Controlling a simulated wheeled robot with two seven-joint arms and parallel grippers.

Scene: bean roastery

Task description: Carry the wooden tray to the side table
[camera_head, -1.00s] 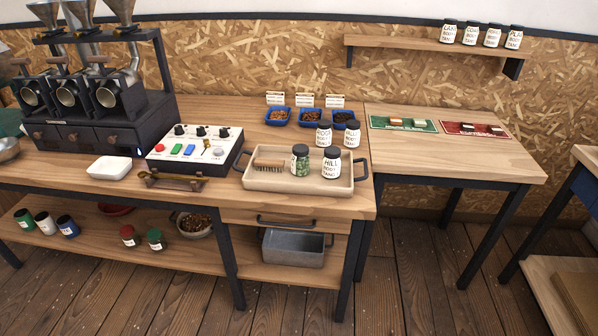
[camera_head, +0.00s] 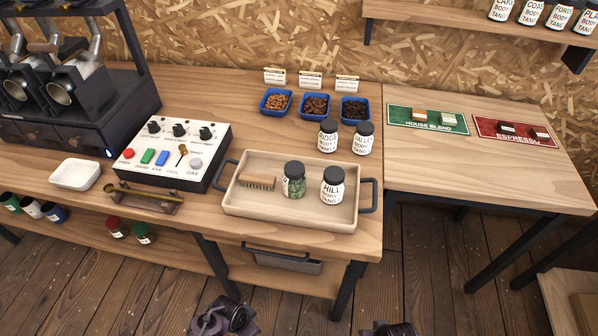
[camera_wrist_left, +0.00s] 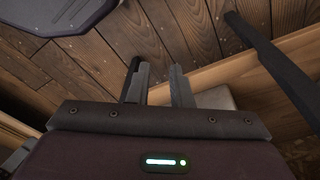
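The pale wooden tray (camera_head: 288,221) with a dark handle at each end stands on the workbench in the head view. In it are a brush (camera_head: 257,182), a jar of green beans (camera_head: 293,182) and a white-labelled jar (camera_head: 332,190). The side table (camera_head: 490,182) stands to the right of the bench. My left gripper shows in the wrist view (camera_wrist_left: 156,72), its two fingers apart with nothing between them. My arm ends show at the head view's bottom edge, in front of the bench and apart from the tray; the right one's fingers (camera_head: 390,329) are not clear.
Two labelled jars (camera_head: 345,138) stand close behind the tray, before the blue bean bins (camera_head: 315,105). A control box (camera_head: 172,152) is near its left handle. House blend (camera_head: 428,120) and espresso (camera_head: 515,133) boards lie at the side table's back; its front is bare.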

